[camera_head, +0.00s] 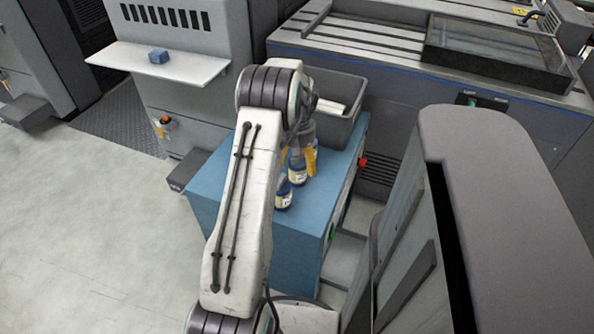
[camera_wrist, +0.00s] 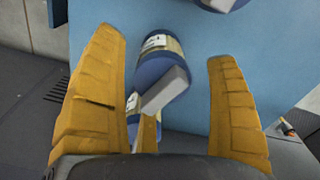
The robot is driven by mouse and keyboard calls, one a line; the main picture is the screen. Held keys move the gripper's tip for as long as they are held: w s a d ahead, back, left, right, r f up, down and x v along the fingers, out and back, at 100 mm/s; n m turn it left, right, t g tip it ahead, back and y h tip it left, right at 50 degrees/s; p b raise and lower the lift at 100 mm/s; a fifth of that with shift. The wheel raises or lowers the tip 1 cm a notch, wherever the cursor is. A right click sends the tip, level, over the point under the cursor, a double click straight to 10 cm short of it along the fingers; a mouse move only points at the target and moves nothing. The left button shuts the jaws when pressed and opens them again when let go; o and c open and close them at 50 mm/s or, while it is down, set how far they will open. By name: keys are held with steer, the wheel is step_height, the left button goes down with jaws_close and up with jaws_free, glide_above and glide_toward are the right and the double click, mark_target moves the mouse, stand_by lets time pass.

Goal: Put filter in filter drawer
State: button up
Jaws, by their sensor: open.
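No part is plainly marked as the filter or the filter drawer. Blue canisters with cream labels stand on the blue cabinet (camera_head: 225,185); one canister (camera_head: 283,196) is at the front and another (camera_head: 298,172) is just behind it. My gripper (camera_head: 298,160) is low over the cabinet top with its yellow fingers open. In the wrist view, a blue canister (camera_wrist: 158,50) with a grey block-like end lies between the spread fingers, with gaps on both sides. A second canister (camera_wrist: 132,106) is partly hidden below it, and a third (camera_wrist: 222,3) is cut off at the top edge.
A grey bin (camera_head: 347,92) stands at the cabinet's back, with a white piece (camera_head: 329,106) partly hidden by my arm. A small blue block (camera_head: 158,56) sits on a white shelf (camera_head: 185,68) at the back left. Grey machines stand behind; open floor lies left.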

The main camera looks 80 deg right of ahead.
mark_target(298, 163)
steer(key=f, duration=0.4)
steer(key=shift+w+d, duration=0.1)
steer(key=shift+d, duration=0.1)
steer(key=c, duration=1.3)
